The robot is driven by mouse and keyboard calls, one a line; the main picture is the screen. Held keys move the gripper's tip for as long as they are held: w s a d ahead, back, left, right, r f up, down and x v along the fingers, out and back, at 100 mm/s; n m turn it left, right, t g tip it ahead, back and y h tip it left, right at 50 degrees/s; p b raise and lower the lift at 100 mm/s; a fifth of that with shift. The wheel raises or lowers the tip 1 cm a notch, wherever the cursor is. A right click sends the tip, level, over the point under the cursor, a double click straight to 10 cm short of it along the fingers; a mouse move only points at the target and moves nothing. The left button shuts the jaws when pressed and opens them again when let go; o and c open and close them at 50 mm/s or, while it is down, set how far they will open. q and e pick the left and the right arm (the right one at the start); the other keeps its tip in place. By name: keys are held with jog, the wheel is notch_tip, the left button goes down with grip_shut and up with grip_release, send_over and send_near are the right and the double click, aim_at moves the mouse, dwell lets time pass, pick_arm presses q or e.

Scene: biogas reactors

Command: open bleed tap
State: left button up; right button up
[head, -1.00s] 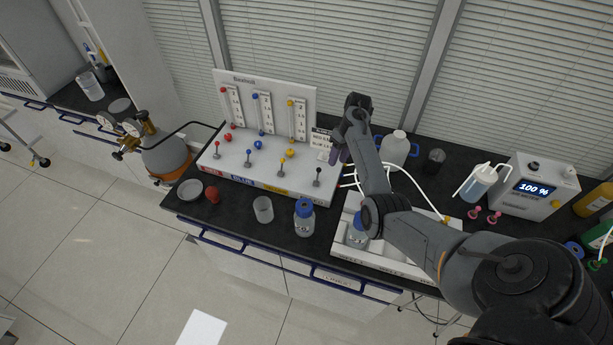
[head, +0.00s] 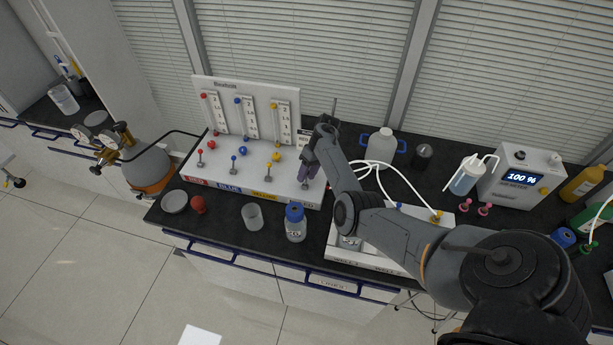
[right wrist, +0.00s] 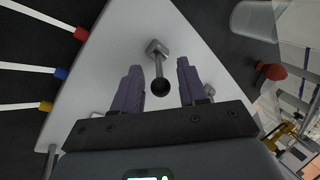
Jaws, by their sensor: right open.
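The white rotameter panel (head: 215,172) stands on the black bench, with red, blue and yellow knobs and a row of small levers. In the right wrist view, a tap lever with a black ball end (right wrist: 160,87) sticks up from a grey base on the white panel. It is at the panel's right end, mostly hidden by my right gripper in the head view. My right gripper (head: 306,178) is open there. Its purple fingers (right wrist: 160,88) stand one on each side of the black ball, with a gap visible to each. My left gripper is not in view.
A beaker (head: 252,217) and a blue-capped bottle (head: 295,223) stand in front of the panel. A white jug (head: 380,148) stands right of my wrist, near white tubes. A white tray (head: 343,255) lies under my right forearm. A gas meter (head: 522,180) stands further right.

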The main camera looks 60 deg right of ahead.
jog(key=shift+w+a+f, duration=0.1)
jog(key=shift+a+f, duration=0.1)
jog(key=shift+f, duration=0.25)
grip_shut()
jog(key=shift+a+r+p, duration=0.1)
jog(key=shift+r+p, duration=0.1)
jog(key=shift+p, duration=0.4)
jog(key=h+p, duration=0.2)
jog(key=p, duration=0.1)
jog(key=a+t+h+p, duration=0.1)
jog(key=h+p, duration=0.1)
jog(key=p, duration=0.1)
jog(key=a+n+h+p, duration=0.1)
jog(key=p, duration=0.3)
jog(key=shift+s+r+t+h, duration=0.3)
jog(key=shift+s+h, duration=0.1)
jog(key=shift+s+a+f+t+h+p, duration=0.1)
jog(key=shift+a+t+h+p, duration=0.2)
jog(key=shift+h, duration=0.3)
jog(key=shift+s+a+f+t+h+p, duration=0.15)
jog(key=shift+h+p, duration=0.2)
jog(key=shift+h, duration=0.25)
jog(key=shift+a+f+n+t+h, duration=0.15)
jog(key=shift+a+t+h, duration=0.1)
jog(key=shift+h, duration=0.5)
jog(key=shift+a+f+n+t+h, duration=0.1)
jog(key=shift+a+n+t+h, duration=0.1)
jog(key=shift+h, duration=0.55)
